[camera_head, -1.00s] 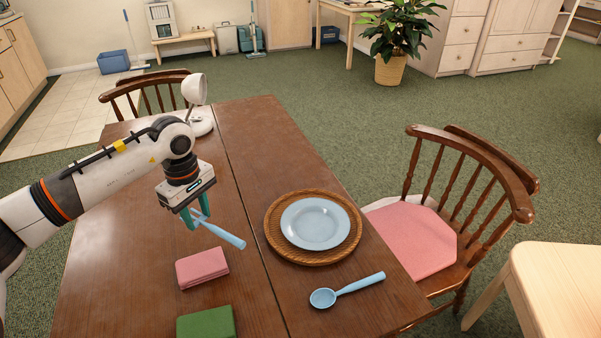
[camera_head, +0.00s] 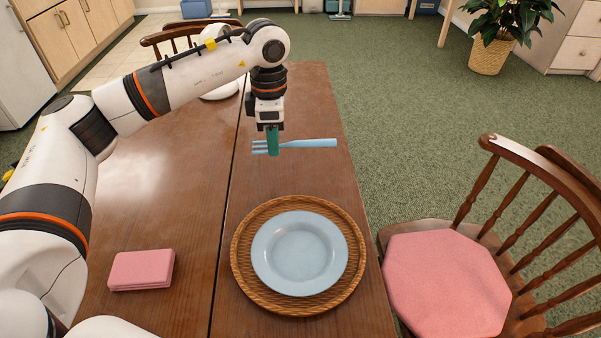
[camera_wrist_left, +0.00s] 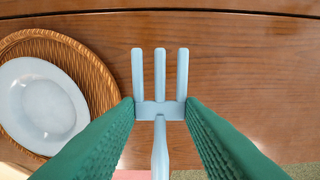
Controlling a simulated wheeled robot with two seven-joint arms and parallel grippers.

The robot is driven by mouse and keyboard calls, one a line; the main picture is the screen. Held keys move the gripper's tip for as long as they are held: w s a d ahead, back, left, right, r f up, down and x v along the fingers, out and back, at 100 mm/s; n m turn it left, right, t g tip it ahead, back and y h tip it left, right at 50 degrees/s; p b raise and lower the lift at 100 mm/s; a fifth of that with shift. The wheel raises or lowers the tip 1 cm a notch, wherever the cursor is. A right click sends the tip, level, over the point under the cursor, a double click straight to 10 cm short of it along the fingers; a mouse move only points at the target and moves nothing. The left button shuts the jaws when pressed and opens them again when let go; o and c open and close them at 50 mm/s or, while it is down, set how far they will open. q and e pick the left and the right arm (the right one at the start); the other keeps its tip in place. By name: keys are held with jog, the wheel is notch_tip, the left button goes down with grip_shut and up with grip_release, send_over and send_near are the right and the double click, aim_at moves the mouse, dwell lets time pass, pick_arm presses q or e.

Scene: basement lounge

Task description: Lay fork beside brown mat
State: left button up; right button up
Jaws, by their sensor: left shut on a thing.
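The light blue fork (camera_head: 308,143) is held by my left gripper (camera_head: 273,150) beyond the far side of the brown mat. It lies crosswise in the head view, tines to the left and handle to the right. In the left wrist view the fork (camera_wrist_left: 160,100) sits between the green fingers (camera_wrist_left: 160,112), which close on it near the base of the tines. The round woven brown mat (camera_head: 243,258) lies on the table with a light blue plate (camera_head: 300,252) on it. The fork appears apart from the mat; its height above the table is hard to tell. My right gripper is out of view.
The wooden table (camera_head: 310,100) has free room around the fork. A pink folded cloth (camera_head: 142,270) lies left of the mat. A white lamp (camera_head: 218,88) stands at the far left. A chair with a pink cushion (camera_head: 445,280) is at the right.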

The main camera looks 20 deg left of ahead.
pick_arm(q)
send_over(276, 182)
notch_tip(276, 182, down, 4)
jog(key=shift+f, duration=0.1)
notch_tip(276, 182, down, 5)
jog(key=shift+f+b, duration=0.1)
jog(key=shift+b, duration=0.3)
jog(key=shift+w+f, duration=0.1)
jog(key=shift+f, duration=0.05)
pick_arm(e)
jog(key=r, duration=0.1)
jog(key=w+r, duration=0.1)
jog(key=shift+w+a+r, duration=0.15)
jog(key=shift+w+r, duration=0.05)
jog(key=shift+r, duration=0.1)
pick_arm(q)
jog(key=shift+f, duration=0.1)
jog(key=o, duration=1)
jog(key=shift+c, duration=0.2)
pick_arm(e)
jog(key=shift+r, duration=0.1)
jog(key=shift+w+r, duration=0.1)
